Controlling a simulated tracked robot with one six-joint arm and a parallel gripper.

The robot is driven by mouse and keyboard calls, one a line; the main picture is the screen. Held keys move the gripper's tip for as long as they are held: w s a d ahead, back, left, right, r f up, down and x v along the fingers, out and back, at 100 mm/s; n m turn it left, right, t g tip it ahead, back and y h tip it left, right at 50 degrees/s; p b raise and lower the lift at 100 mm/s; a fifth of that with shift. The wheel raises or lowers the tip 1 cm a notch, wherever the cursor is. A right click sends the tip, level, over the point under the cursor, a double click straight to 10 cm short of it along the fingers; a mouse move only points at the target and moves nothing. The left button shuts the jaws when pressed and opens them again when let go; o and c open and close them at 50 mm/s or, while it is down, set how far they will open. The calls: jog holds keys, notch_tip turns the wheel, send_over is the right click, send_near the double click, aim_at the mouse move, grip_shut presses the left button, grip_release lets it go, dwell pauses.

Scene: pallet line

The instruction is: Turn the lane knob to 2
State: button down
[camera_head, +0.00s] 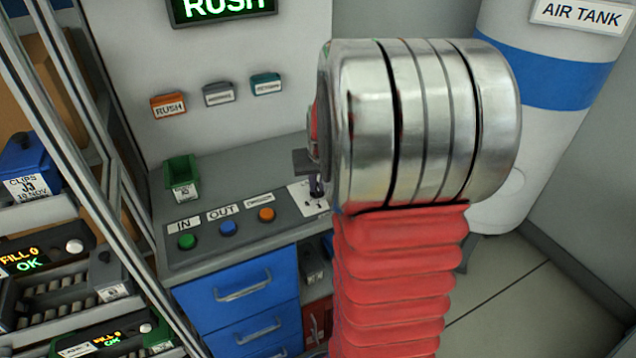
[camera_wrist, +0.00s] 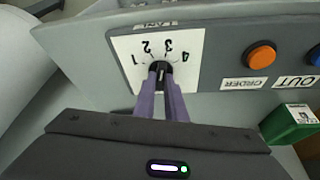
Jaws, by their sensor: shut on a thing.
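The lane knob (camera_wrist: 161,70) is a small black knob on a white dial plate (camera_wrist: 192,82) marked 1 to 4, which appear upside down in the wrist view. The two purple fingers of my gripper (camera_wrist: 161,87) are shut on the knob, one on each side. A pale mark shows on the knob between the fingers, but I cannot tell which number it points at. In the head view, the dial plate (camera_head: 308,202) shows at the right end of the grey console. My arm hides part of it, and the fingers (camera_head: 314,185) are small and dark there.
Green, blue and orange buttons (camera_head: 267,215) line the console (camera_head: 215,235) left of the dial. A green bin (camera_head: 182,178) stands behind them. Blue drawers (camera_head: 240,292) are below. A RUSH screen (camera_head: 220,8) hangs above. An air tank (camera_head: 545,60) stands at right.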

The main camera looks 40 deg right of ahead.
jog(key=shift+d, duration=0.1)
jog(key=shift+d+n+y, duration=0.1)
jog(key=shift+n+y, duration=0.55)
jog(key=shift+n, duration=1)
jog(key=shift+d+n+y, duration=0.1)
jog(key=shift+n+y, duration=0.55)
jog(key=shift+n, duration=1)
jog(key=shift+s, duration=0.1)
jog(key=c, duration=1.8)
grip_release()
jog(key=shift+r+t, duration=0.15)
jog(key=shift+t, duration=0.15)
jog(key=v, duration=1.3)
jog(key=shift+r, duration=0.2)
